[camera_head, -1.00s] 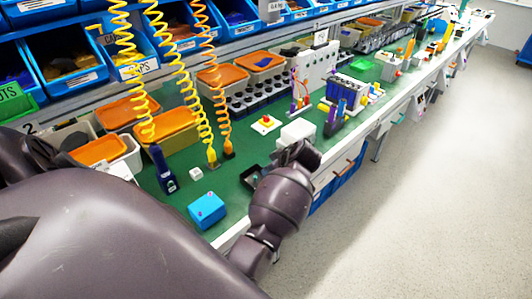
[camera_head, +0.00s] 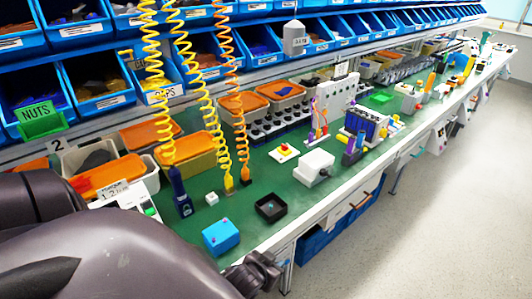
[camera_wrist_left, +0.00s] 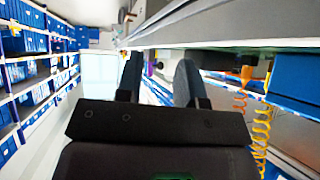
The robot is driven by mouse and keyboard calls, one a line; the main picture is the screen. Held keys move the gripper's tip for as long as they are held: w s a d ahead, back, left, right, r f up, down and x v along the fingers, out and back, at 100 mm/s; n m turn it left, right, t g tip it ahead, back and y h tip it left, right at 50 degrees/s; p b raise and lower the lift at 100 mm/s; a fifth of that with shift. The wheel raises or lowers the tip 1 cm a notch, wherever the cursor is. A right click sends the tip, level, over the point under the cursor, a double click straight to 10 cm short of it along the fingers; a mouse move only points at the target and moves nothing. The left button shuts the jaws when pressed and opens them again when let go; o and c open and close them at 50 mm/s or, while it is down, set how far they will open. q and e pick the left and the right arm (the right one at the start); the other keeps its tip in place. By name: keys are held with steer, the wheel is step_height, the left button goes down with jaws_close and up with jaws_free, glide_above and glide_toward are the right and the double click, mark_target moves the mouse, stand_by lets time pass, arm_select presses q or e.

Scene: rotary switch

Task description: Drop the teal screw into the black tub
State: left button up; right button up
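The black tub (camera_head: 271,208) is a small open square tray on the green bench top, near its front edge. I cannot make out the teal screw for certain in either view. My left gripper (camera_head: 264,270) is at the bottom of the head view, in front of the bench edge and apart from the tub. In the left wrist view its two fingers (camera_wrist_left: 158,78) stand apart with nothing visible held between them. My right gripper is not in view.
A light blue box (camera_head: 220,238) sits left of the tub and a white box (camera_head: 314,167) right of it. A dark blue screwdriver (camera_head: 181,192) hangs on a yellow coil behind. Orange-lidded bins (camera_head: 190,150) stand farther back. The floor at right is clear.

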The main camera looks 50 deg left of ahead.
arm_select(q)
steer(key=s+d+m+t+h, duration=0.1)
steer(key=s+d+m+h, duration=0.1)
steer(key=s, duration=0.3)
steer(key=shift+s+d+r+t, duration=0.3)
steer(key=shift+s+d+r, duration=0.1)
steer(key=shift+d, duration=0.35)
